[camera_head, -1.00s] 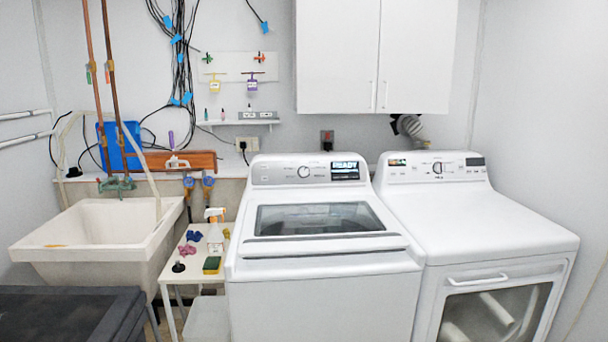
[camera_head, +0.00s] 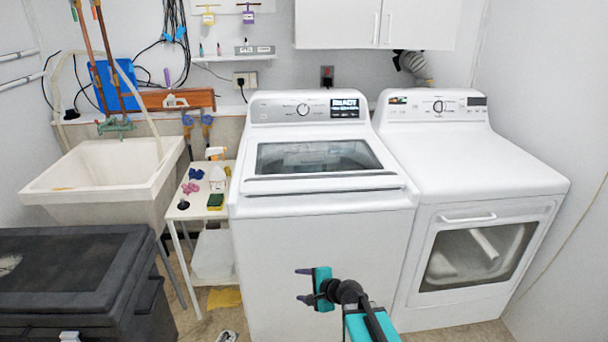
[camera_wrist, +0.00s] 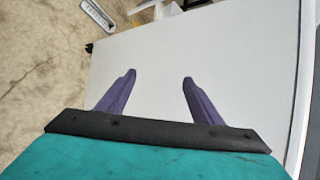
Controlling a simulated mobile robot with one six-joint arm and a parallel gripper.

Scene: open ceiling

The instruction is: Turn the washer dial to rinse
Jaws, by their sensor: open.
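The washer (camera_head: 322,240) is the white top-loader in the middle of the head view. Its dial (camera_head: 303,109) is a round knob on the grey back panel, left of a lit display (camera_head: 345,108) that seems to read READY. The dial's marks are too small to read. My gripper (camera_head: 300,285) is low in front of the washer's front face, well below the dial. It is open and empty. In the wrist view its two purple fingers (camera_wrist: 158,85) stand apart before the plain white front panel (camera_wrist: 200,60). The dial is not in the wrist view.
A dryer (camera_head: 470,180) with its own knob stands right of the washer. A small white table (camera_head: 190,210) with bottles and sponges and a sink (camera_head: 100,180) stand to the left. A dark chest (camera_head: 70,270) is at the front left. White cabinets (camera_head: 380,20) hang above.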

